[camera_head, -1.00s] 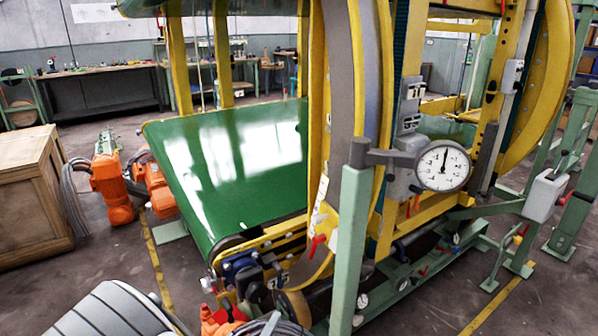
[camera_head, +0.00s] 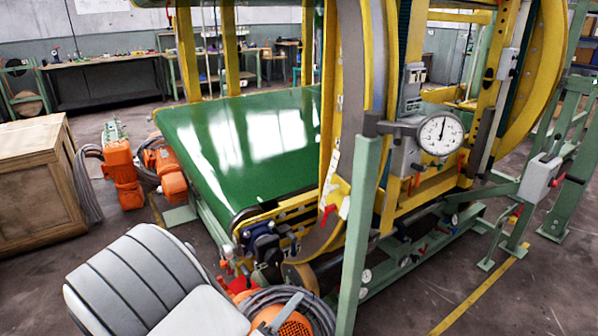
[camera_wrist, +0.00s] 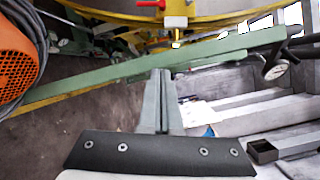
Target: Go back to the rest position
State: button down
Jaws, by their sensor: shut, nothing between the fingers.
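Floor (camera_head: 420,290) is bare at lower right.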

jog(key=s+d+r+m+g+y, duration=0.1)
jog(key=s+d+r+m+g, duration=0.35)
jog(key=m, duration=0.55)
jog(key=s+d+r+m+g+y, duration=0.1)
jog(key=s+d+r+m+g, duration=0.15)
jog(key=d+m+g, duration=0.4)
jog(key=s+d+r+m+g+y, duration=0.25)
jog(key=s+d+m+g, duration=0.35)
jog(key=m, duration=0.6)
notch_tip(320, 180, up, 25)
jog(key=s+a+m+t+y+p, duration=0.1)
jog(key=m+t+y+p, duration=0.5)
jog(key=m+p, duration=0.8)
jog(key=shift+s+a+f+m+t+p, duration=0.2)
jog(key=shift+s+a+m+t+p, duration=0.2)
jog(key=shift+s+t, duration=0.4)
jog(key=shift+d, duration=0.25)
